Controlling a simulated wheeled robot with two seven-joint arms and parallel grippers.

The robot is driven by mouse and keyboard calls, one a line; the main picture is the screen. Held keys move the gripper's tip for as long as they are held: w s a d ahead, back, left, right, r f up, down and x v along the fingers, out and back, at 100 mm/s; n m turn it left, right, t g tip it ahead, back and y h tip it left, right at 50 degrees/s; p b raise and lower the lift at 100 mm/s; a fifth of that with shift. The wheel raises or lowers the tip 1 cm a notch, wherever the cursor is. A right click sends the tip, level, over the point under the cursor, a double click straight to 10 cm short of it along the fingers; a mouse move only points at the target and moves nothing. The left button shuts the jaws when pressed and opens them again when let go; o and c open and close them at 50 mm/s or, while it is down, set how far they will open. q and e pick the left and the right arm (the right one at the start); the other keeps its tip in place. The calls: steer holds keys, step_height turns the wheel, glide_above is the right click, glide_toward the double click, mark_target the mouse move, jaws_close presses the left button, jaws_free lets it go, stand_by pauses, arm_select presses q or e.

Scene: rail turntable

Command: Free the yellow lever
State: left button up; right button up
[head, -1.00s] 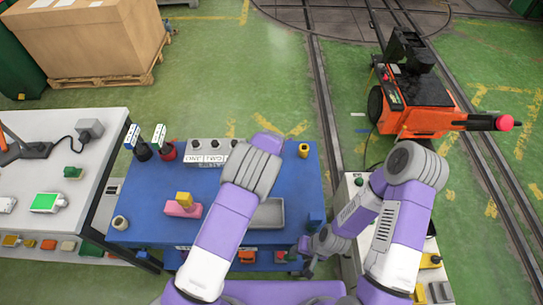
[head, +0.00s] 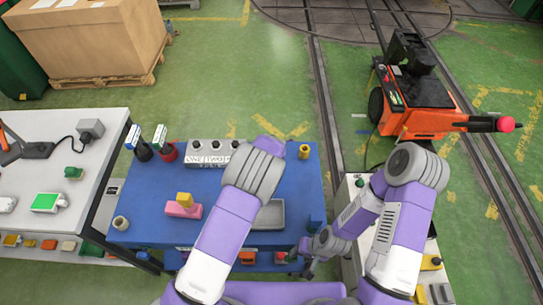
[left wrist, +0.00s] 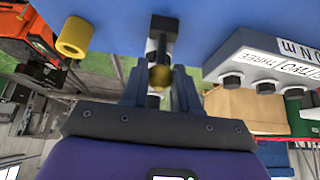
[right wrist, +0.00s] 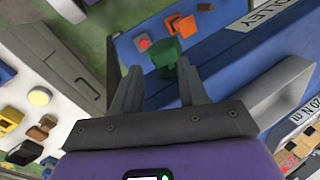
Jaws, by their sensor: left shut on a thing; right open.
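No yellow part is clearly recognisable as a lever. A yellow block (head: 184,198) stands on a pink base (head: 178,210) on the blue trolley top, and a short yellow cylinder (head: 304,151) stands at its far right corner. My left gripper is hidden behind its own arm in the head view. In the left wrist view, my left gripper (left wrist: 160,85) is shut on a dark piece (left wrist: 162,32) with a brass-coloured round end. My right gripper (right wrist: 157,82) is open and empty beside the trolley's near right side, above a green part (right wrist: 167,52).
A grey tray (head: 270,213) lies right of my left arm. A white bench (head: 352,190) flanks the trolley on the right.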

arm_select(q)
steer(key=shift+s+f, duration=0.15)
steer(key=shift+s+f, duration=0.2)
steer(key=shift+s, duration=0.55)
steer(key=shift+s+f+b, duration=0.4)
steer(key=shift+s+b, duration=0.1)
steer(key=shift+s, duration=0.2)
steer(key=shift+s+f+b, duration=0.45)
steer(key=shift+s+f, duration=0.05)
steer(key=shift+s, duration=0.15)
steer(key=shift+f, duration=0.1)
